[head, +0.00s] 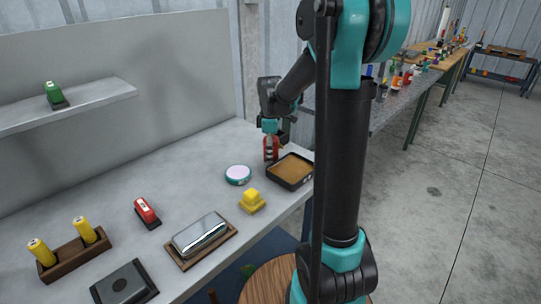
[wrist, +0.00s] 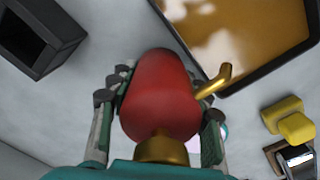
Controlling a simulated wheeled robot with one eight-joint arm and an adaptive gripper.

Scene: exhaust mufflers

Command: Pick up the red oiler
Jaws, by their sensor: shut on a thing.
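The red oiler (wrist: 160,95) fills the middle of the wrist view, with a brass-coloured base or cap and a bent brass spout pointing right. My gripper (wrist: 160,110) is around it, one finger on each side, and is shut on it. In the head view the red oiler (head: 271,148) shows below my gripper (head: 270,140), near the back of the workbench (head: 180,205). I cannot tell whether it touches the bench.
A black tray with brown liquid (head: 291,169) lies close beside the oiler. A round pale-topped disc (head: 238,174), a yellow object (head: 252,201), a muffler on a wooden board (head: 201,236) and a red object (head: 147,213) stand nearer. The bench's left rear is clear.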

